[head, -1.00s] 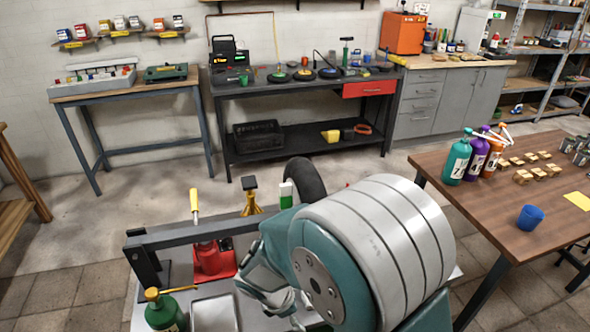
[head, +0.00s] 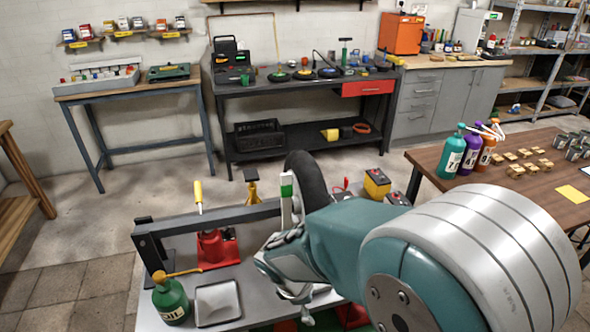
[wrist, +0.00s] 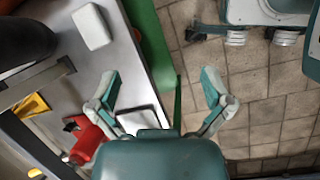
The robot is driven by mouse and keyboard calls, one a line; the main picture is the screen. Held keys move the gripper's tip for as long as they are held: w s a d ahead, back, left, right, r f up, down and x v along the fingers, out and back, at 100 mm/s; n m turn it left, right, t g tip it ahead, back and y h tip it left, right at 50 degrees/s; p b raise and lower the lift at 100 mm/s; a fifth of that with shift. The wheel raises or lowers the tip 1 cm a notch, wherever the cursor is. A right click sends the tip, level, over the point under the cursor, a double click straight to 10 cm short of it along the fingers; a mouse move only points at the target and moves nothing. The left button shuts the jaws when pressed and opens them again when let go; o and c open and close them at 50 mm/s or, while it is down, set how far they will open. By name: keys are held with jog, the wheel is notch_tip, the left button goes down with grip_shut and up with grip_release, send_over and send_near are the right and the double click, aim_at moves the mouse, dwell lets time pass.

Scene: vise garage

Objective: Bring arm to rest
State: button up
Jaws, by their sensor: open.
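My gripper (wrist: 159,85) is open and empty in the wrist view, its two teal-tipped fingers spread wide. Between and beyond the fingers are a green strip (wrist: 154,60) along the bench edge and tiled floor. In the head view my gripper (head: 293,285) hangs over the grey bench and is partly hidden by my arm. My arm is bent, with its large teal and silver joint filling the lower right of the head view.
The grey bench (head: 205,285) holds a red jack (head: 213,249), a green oil can (head: 170,299), a metal tray (head: 218,304) and a black tyre (head: 308,180). A wooden table (head: 430,158) with bottles stands right. Floor is clear at back left.

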jog(key=s+d+r+m+t+y, duration=0.1)
jog(key=s+d+r+m+t, duration=0.1)
jog(key=s+d+r+m, duration=0.3)
jog(key=s+d+r+m+t+y, duration=0.2)
jog(key=s+d+r+m, duration=0.4)
jog(key=r+m, duration=0.6)
notch_tip(320, 180, up, 2)
jog(key=shift+s+d+r+m+y, duration=0.1)
jog(key=shift+s+d+m+y, duration=0.2)
jog(key=shift+d, duration=0.35)
